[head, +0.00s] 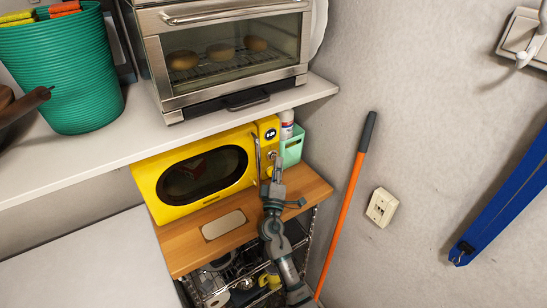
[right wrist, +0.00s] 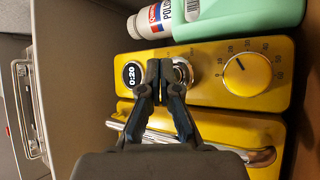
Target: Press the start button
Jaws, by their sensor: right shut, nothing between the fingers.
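The yellow microwave (head: 165,190) stands on a wooden shelf below the counter. Its control panel (right wrist: 210,95) carries a round display (right wrist: 132,74) reading 0:20, a silver-rimmed round button (right wrist: 184,73), and a yellow dial (right wrist: 247,74) with numbers. My right gripper (head: 276,163) is in front of the panel. In the right wrist view, its closed, empty fingertips (right wrist: 160,73) overlap the left part of the button and hide some of it. I cannot tell whether they touch it. My left gripper is not in view.
The microwave's door handle (right wrist: 265,156) runs close to the fingers. A green container (head: 292,148) and a polish bottle (right wrist: 152,23) are beside the microwave. A toaster oven (head: 160,55) stands on the counter above. An orange pole (head: 350,200) leans against the wall at right.

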